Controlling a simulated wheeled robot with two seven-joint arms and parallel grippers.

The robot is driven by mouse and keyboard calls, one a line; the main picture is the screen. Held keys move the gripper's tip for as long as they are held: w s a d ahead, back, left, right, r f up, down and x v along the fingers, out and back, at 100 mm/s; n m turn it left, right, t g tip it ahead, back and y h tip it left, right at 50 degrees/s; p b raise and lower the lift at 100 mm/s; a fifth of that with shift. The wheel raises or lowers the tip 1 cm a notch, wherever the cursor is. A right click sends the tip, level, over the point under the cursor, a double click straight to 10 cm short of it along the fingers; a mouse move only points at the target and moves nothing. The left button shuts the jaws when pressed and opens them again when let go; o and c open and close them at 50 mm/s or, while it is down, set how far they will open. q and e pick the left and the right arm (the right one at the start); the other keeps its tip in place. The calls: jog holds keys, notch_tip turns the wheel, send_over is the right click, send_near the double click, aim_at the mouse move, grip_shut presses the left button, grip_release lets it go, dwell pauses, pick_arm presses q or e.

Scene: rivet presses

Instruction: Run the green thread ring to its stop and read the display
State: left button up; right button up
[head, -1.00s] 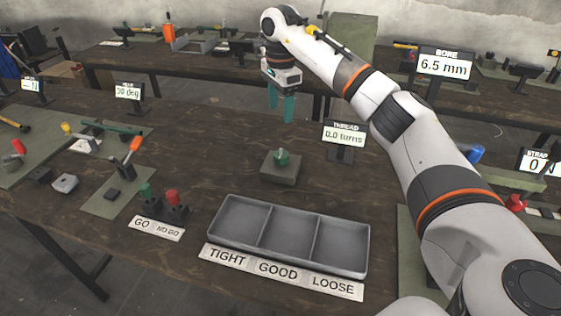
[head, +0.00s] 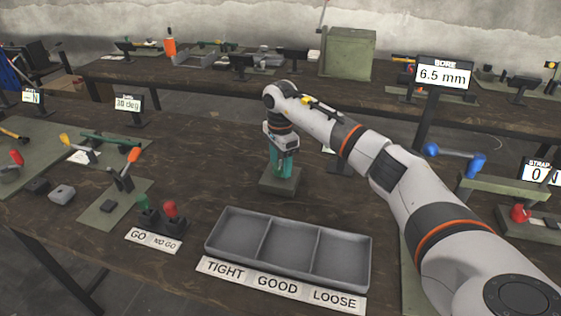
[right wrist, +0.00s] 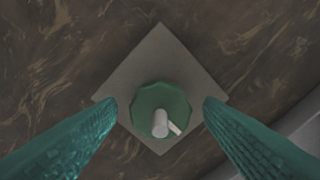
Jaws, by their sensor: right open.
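The green thread ring (right wrist: 147,97) shows in the right wrist view as a faceted green disc with a pale peg and small handle at its middle. It sits on a square grey block (right wrist: 160,48), which also shows in the head view (head: 270,187). My right gripper (head: 282,172) is open, pointing down over the block. In the right wrist view its teal fingers stand on either side of the ring with gaps between. In the head view the fingers hide the ring. The thread display is almost wholly hidden behind my right arm and cannot be read. My left gripper is out of view.
A grey three-part tray (head: 212,238) with labels TIGHT, GOOD and LOOSE (head: 278,284) lies in front of the block. Green and red GO/NO GO gauges (head: 160,215) stand to its left. A bore display (head: 443,76) reads 6.5 mm.

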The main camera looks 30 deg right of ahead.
jog(key=shift+f, duration=0.35)
jog(key=c, duration=1)
jog(key=shift+o, duration=0.2)
jog(key=shift+m, duration=0.4)
jog(key=m+p, duration=0.1)
jog(key=m, duration=0.3)
jog(key=shift+r+m+p, duration=0.1)
jog(key=shift+m+p, duration=0.2)
jog(key=m+p, duration=0.1)
jog(key=m, duration=0.4)
jog(key=m+p, duration=0.2)
jog(key=m, duration=0.3)
jog(key=shift+m, duration=0.4)
jog(key=m+p, duration=0.1)
jog(key=m, duration=0.4)
jog(key=shift+m+p, duration=0.3)
